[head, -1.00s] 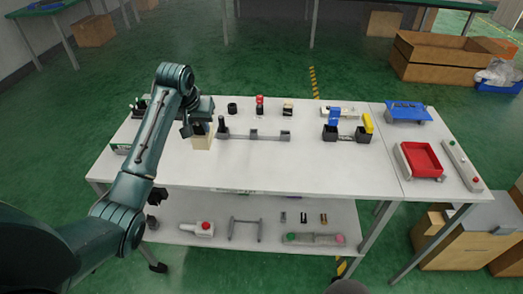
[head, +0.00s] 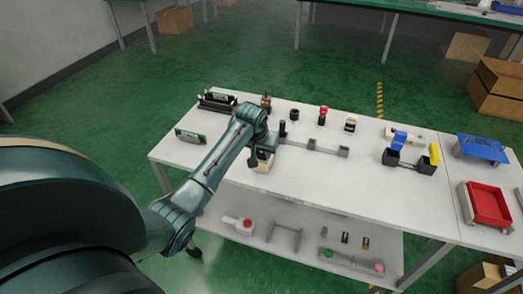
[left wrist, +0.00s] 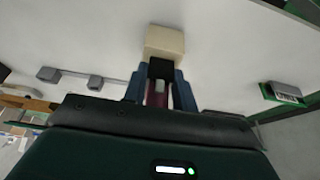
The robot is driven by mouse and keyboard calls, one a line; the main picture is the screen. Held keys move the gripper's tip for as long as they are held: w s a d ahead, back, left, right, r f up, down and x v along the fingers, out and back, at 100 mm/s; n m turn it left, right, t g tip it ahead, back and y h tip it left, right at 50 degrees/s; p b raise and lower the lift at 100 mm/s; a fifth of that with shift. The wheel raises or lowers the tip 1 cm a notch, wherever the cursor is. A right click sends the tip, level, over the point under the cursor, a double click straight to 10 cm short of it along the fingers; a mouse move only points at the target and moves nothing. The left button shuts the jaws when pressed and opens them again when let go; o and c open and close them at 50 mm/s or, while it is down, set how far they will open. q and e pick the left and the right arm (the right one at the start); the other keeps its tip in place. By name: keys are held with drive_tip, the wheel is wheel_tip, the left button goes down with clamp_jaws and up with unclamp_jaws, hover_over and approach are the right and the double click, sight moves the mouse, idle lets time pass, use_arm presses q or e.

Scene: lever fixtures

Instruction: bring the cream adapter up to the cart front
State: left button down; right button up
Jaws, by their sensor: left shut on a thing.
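The cream adapter (head: 262,165) is a pale block with a dark upper part. It is near the front edge of the white cart top (head: 300,176), left of the grey fixture bar. My left gripper (head: 261,153) is above it, pointing down. In the left wrist view the cream block (left wrist: 165,41) shows beyond the blue fingers (left wrist: 160,88), which are shut on its dark part. I cannot tell whether its base touches the cart top. My right gripper is not in view.
A grey fixture bar (head: 325,147) lies to the right, with black, red-topped and cream parts behind it. Black holders (head: 408,160) and a red tray (head: 487,203) are further right. The front strip of the cart is clear.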

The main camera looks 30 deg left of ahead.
use_arm(q)
drive_tip(key=c, duration=1.1)
unclamp_jaws()
drive_tip(key=shift+f, duration=0.15)
drive_tip(key=shift+r, duration=0.3)
drive_tip(key=v, duration=1.1)
drive_tip(key=s+d+f+m+t+h, duration=0.1)
drive_tip(key=s+d+f, duration=0.35)
drive_tip(key=f, duration=0.25)
drive_tip(key=s+d+f+m+t+h, duration=0.1)
drive_tip(key=s+d+f+m+t, duration=0.1)
drive_tip(key=s+d+f, duration=0.3)
drive_tip(key=s+d+f+m+t, duration=0.1)
drive_tip(key=s+d+f, duration=0.25)
drive_tip(key=f, duration=0.45)
drive_tip(key=s+d, duration=0.1)
drive_tip(key=s, duration=0.2)
drive_tip(key=s+d+m+t+h, duration=0.1)
drive_tip(key=s+d, duration=0.1)
drive_tip(key=s, duration=0.1)
drive_tip(key=s+d+f+h, duration=0.1)
drive_tip(key=s+d, duration=0.1)
drive_tip(key=s, duration=0.2)
drive_tip(key=shift+s+d+m+t, duration=0.1)
drive_tip(key=shift+d+m+t, duration=0.1)
drive_tip(key=shift+m+t, duration=0.15)
